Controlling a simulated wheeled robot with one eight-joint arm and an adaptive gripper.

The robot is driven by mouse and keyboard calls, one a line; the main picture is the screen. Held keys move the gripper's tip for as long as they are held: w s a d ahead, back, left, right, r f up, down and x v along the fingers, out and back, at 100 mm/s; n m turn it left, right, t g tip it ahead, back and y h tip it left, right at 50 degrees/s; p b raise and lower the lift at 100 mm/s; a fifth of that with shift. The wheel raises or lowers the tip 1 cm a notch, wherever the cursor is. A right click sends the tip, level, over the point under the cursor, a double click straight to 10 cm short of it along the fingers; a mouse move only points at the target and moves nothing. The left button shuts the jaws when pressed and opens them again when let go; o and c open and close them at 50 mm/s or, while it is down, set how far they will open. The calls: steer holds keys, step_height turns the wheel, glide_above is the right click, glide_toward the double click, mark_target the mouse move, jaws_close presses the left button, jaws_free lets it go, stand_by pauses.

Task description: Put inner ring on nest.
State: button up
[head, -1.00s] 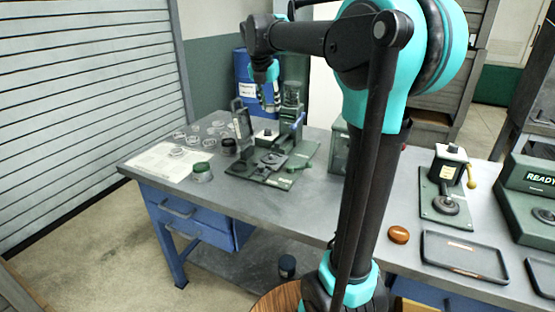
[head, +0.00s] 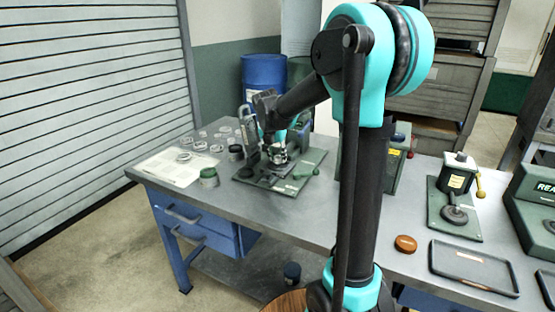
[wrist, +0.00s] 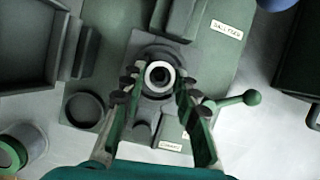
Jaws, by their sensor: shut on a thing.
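My gripper (wrist: 158,92) is shut on a pale inner ring (wrist: 149,77) in the wrist view, with dark finger pads on both sides of it. The ring is over the round nest area on the grey fixture plate (wrist: 143,42); the ring hides most of the nest. I cannot tell whether the ring touches it. In the head view my gripper (head: 280,158) is low over the green machine base (head: 296,183), and the ring is too small to make out there.
A lever with a green knob (wrist: 251,97) is right of the fixture, and an empty round cup (wrist: 85,110) is at its left. A green-lidded jar (head: 209,177) and several clear rings (head: 200,146) are on the bench left. A tray (head: 470,268) lies at right.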

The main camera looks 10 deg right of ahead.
steer(key=shift+f, duration=0.75)
steer(key=shift+f, duration=0.1)
steer(key=o, duration=1.2)
steer(key=shift+c, duration=0.2)
steer(key=v, duration=1.2)
